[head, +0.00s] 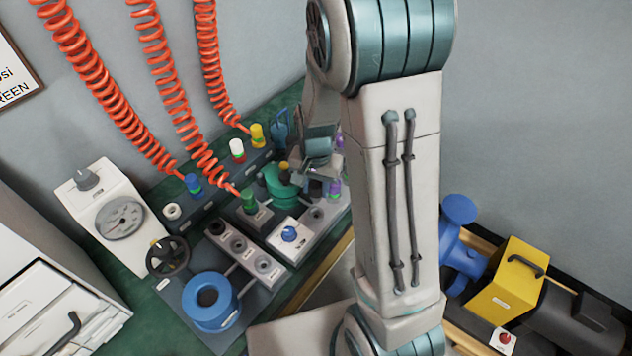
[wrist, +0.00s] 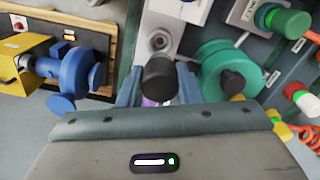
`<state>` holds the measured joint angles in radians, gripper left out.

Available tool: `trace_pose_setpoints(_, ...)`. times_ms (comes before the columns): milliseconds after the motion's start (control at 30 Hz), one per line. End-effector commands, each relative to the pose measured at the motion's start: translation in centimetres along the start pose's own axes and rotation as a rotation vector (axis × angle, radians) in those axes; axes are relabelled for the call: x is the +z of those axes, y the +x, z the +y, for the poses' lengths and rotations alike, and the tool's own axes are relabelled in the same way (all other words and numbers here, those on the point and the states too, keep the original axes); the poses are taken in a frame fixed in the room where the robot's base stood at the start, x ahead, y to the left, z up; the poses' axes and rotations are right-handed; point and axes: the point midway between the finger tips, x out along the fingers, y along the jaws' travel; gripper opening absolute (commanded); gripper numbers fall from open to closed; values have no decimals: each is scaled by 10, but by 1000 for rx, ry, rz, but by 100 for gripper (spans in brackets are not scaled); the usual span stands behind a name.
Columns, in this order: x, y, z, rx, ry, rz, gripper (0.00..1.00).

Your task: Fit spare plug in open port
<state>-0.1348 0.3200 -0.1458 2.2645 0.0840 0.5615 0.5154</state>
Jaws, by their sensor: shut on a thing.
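My gripper (wrist: 158,85) is shut on a black plug (wrist: 160,78), with one finger on each side. The plug's lower end is hidden in the wrist view. A round grey port (wrist: 158,42) with a dark centre shows just beyond the plug, on a pale grey block (wrist: 182,45). In the head view my gripper (head: 315,178) is partly hidden by my arm, and the dark plug (head: 314,188) shows under it. The port (head: 317,212) lies below and slightly right of it. I cannot tell how far apart plug and port are.
A green round fitting (head: 276,184) stands close left of the gripper, and purple-topped fittings (head: 335,187) stand right. A white box with a blue knob (head: 289,233) is in front. Another grey port block (head: 240,246), a blue ring (head: 210,302) and orange coiled hoses (head: 165,60) are leftward.

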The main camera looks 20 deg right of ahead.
Motion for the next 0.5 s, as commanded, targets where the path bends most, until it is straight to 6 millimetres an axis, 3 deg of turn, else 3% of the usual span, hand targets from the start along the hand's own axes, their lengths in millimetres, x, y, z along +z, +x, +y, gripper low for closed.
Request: trace_pose_setpoints(500, -1, 41, 2, 1, 4, -1, 7)
